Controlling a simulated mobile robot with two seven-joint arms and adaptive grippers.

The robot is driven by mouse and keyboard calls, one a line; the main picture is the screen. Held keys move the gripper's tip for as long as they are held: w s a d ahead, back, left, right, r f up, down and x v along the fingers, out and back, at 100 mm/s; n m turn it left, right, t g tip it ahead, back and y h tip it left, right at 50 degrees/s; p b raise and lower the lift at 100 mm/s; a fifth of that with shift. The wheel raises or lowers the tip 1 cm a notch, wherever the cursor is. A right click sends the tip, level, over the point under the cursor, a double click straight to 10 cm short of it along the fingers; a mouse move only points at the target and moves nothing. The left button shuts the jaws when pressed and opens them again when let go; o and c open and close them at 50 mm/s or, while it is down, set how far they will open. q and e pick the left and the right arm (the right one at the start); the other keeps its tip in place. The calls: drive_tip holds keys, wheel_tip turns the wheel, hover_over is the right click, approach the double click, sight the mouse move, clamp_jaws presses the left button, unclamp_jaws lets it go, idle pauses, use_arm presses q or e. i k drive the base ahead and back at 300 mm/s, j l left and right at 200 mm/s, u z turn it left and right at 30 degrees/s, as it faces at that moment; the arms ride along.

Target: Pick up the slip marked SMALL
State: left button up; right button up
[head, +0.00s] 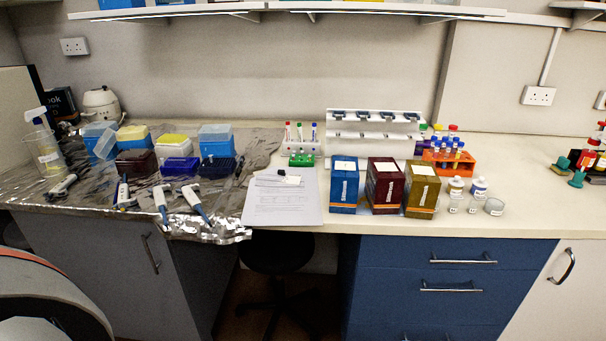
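I cannot make out a slip that reads SMALL; lettering is too small in this view. A small pale slip-like piece (291,180) lies with dark items at the top of the white printed sheets (284,210) on the bench. White label-like patches show on top of the blue box (343,192), the dark red box (382,190) and the olive box (421,196); I cannot tell whether they are loose slips. Neither my left nor my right gripper is in view.
Several pipettes (162,203) lie on foil at the left, before tip boxes (215,142). A white pipette rack (372,135), an orange tube rack (447,162) and small cups (494,207) stand right of the sheets.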

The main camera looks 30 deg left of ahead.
sight(293, 179)
drive_tip(key=j+z, duration=0.15)
drive_tip(key=j, duration=0.65)
drive_tip(key=k+j+z, duration=0.1)
drive_tip(key=j, duration=0.65)
